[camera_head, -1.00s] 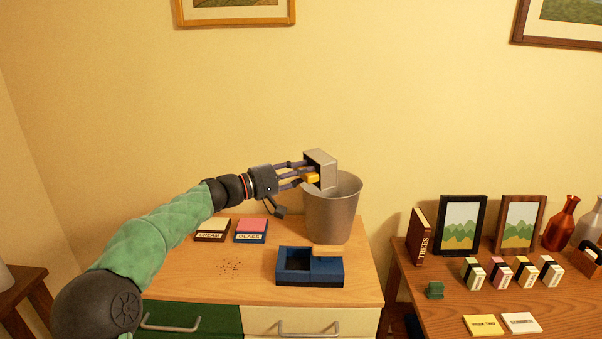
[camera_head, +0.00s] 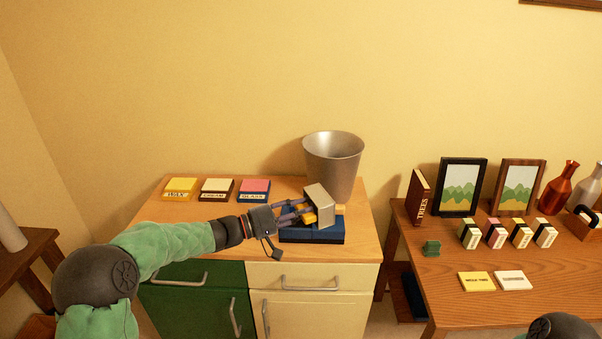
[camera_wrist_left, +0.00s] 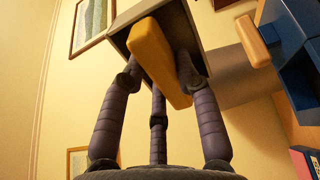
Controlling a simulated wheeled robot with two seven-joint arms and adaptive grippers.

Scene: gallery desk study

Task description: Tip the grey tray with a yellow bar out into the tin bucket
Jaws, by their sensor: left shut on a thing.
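The grey tray with a yellow bar (camera_head: 320,204) is in my left gripper (camera_head: 303,211), which is shut on it. The tray is tilted on its side, in front of and over the blue box on the cabinet top. In the left wrist view the yellow bar (camera_wrist_left: 158,62) sits between my fingers, with the grey tray (camera_wrist_left: 181,25) beyond it. The tin bucket (camera_head: 333,152) stands upright at the back right of the cabinet top, behind the tray. The tray's inside is hidden in the head view. My right gripper is not in view.
The blue box (camera_head: 335,238) is under the tray. Yellow, cream and pink labelled blocks (camera_head: 217,187) lie at the back left of the cabinet top (camera_head: 180,220). A second table (camera_head: 550,265) at right holds frames, bottles and small boxes.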

